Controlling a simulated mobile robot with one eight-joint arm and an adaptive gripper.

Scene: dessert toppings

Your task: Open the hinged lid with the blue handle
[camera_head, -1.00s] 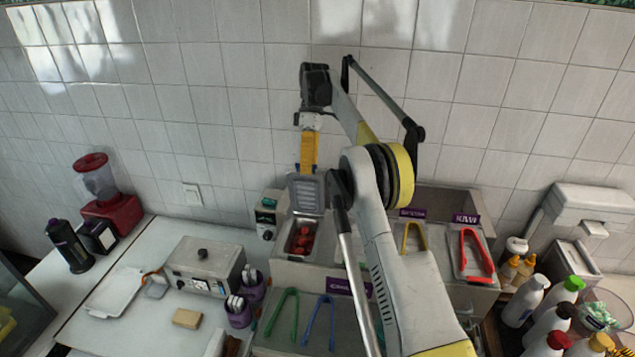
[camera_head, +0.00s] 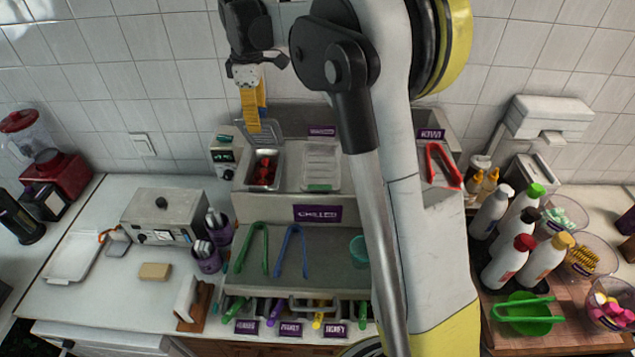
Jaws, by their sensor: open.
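A grey ribbed hinged lid (camera_head: 268,128) stands raised at the back of a steel bin (camera_head: 264,184) that holds red strawberries (camera_head: 265,170). My gripper (camera_head: 254,122) is open, its yellow fingers pointing down in front of the raised lid, overlapping its upper left part. I cannot tell whether they touch it. A small dark blue bit shows by the fingers, but I cannot make out clearly whether it is the lid's handle. To the right, a closed ribbed lid (camera_head: 321,164) has a green handle (camera_head: 319,188). My arm hides the bins further right.
Red tongs (camera_head: 442,166) lie at the right of the bin row. Green tongs (camera_head: 251,248) and blue tongs (camera_head: 291,250) lie on the lower shelf. Several bottles (camera_head: 511,250) stand at right. A grey appliance (camera_head: 164,215) stands at left.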

